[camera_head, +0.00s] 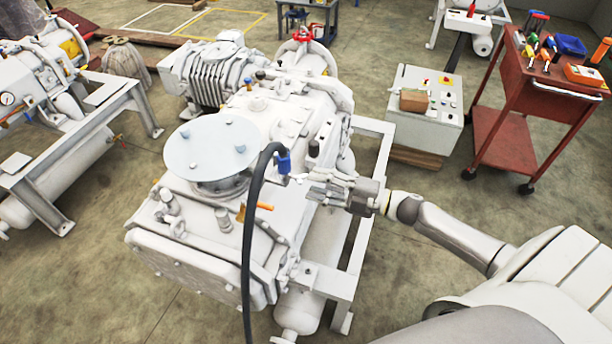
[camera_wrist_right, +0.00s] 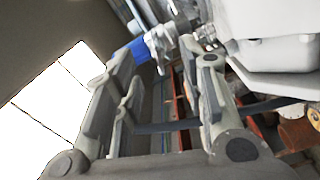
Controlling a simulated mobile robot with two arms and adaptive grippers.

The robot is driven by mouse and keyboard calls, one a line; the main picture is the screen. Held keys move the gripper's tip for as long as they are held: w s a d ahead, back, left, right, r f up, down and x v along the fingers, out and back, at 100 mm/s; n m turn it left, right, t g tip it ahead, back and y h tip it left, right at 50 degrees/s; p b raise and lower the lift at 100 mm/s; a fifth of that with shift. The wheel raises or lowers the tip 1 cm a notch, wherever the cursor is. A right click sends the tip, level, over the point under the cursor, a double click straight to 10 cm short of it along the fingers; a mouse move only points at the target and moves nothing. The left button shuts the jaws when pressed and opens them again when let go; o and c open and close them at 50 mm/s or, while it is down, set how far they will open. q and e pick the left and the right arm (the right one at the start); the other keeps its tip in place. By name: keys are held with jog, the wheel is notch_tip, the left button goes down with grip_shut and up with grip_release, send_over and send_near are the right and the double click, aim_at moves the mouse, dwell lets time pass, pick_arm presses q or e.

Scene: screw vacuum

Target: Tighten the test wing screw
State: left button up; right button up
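The white vacuum pump (camera_head: 180,255) stands in the middle of the head view, with a round grey plate on top. A black hose (camera_head: 252,215) ends in a blue connector (camera_head: 284,163) at its right side. My right gripper (camera_head: 308,182) is beside this connector, pointing left. In the wrist view the right gripper (camera_wrist_right: 165,65) is open, its fingers apart with nothing clearly between them. Beyond the fingertips are the blue part (camera_wrist_right: 138,48) and a small pale fitting (camera_wrist_right: 160,42). I cannot tell which small part is the test wing screw. My left gripper is not in view.
A grey control box (camera_head: 425,125) and a red tool cart (camera_head: 530,95) stand at the right. Another pump (camera_head: 45,80) on a frame stands at the left. Bare floor (camera_head: 110,275) lies at the lower left.

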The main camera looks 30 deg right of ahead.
aim_at(305, 180)
jog(key=shift+p+x, duration=0.4)
jog(key=shift+x, duration=1.35)
jog(key=shift+w+d, duration=0.1)
jog(key=shift+d, duration=0.1)
jog(key=shift+c, duration=0.4)
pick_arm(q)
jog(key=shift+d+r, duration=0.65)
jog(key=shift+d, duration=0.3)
pick_arm(e)
grip_shut()
